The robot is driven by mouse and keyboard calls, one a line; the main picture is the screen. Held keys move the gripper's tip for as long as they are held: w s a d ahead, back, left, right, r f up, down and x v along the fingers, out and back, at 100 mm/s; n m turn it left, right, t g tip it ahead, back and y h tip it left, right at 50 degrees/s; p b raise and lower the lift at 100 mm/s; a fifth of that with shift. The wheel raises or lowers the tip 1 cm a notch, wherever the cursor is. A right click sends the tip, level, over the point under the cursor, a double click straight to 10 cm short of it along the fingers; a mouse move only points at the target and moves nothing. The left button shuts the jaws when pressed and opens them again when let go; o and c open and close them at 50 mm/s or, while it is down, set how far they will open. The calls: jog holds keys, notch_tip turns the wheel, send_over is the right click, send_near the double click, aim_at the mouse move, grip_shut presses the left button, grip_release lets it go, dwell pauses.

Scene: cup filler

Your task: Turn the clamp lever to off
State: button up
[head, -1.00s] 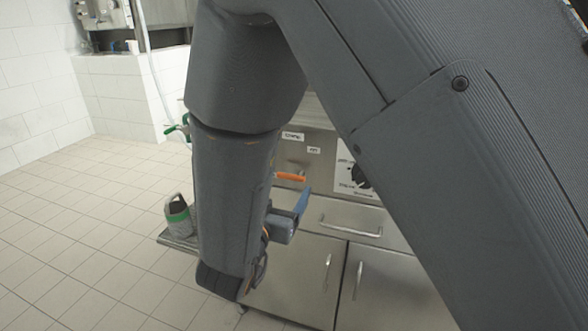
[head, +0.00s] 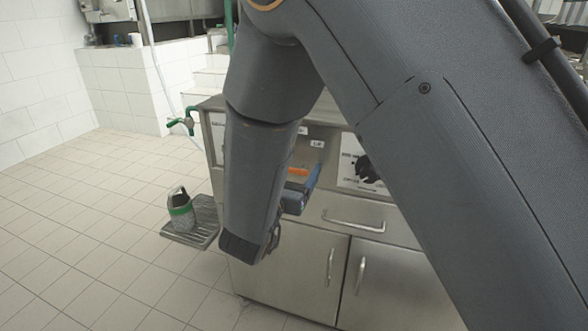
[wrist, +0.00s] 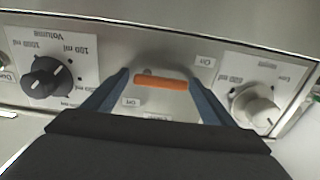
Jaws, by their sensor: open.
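The clamp lever is a short orange bar (wrist: 161,82) on the metal front panel. It lies nearly level in the wrist view, with an On label (wrist: 205,61) above right and an Off label (wrist: 131,101) below left. I cannot tell which label it points to. In the head view the lever (head: 298,171) shows partly beside my forearm. My gripper (wrist: 159,76) is open, its blue fingers on either side of the lever; contact is not visible. In the head view my gripper (head: 312,178) is mostly hidden by my arm.
A black volume knob (wrist: 46,77) and a pale knob (wrist: 256,106) flank the lever. Below the panel are a drawer handle (head: 353,220) and cupboard doors. Tiled floor is free at left.

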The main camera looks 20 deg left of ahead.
jog(key=c, duration=1.1)
jog(key=shift+o, duration=0.2)
jog(key=shift+m, duration=0.3)
jog(key=m, duration=0.3)
jog(key=shift+d+r+m, duration=0.2)
jog(key=shift+r+m, duration=0.1)
jog(key=shift+r, duration=0.1)
jog(key=m, duration=0.1)
jog(key=m+b, duration=0.1)
jog(key=m, duration=0.1)
jog(key=d+m, duration=0.1)
jog(key=m, duration=0.1)
jog(key=shift+r, duration=0.25)
jog(key=m+b, duration=0.1)
jog(key=m, duration=0.1)
jog(key=m+b, duration=0.2)
jog(key=m, duration=0.1)
jog(key=shift+d, duration=0.4)
jog(key=shift+s+d+m+b, duration=0.1)
jog(key=shift+d+m+b, duration=0.1)
jog(key=shift+m+b, duration=0.65)
jog(key=shift+d+m+b, duration=0.2)
jog(key=shift+m+b, duration=0.3)
jog(key=shift+m, duration=0.65)
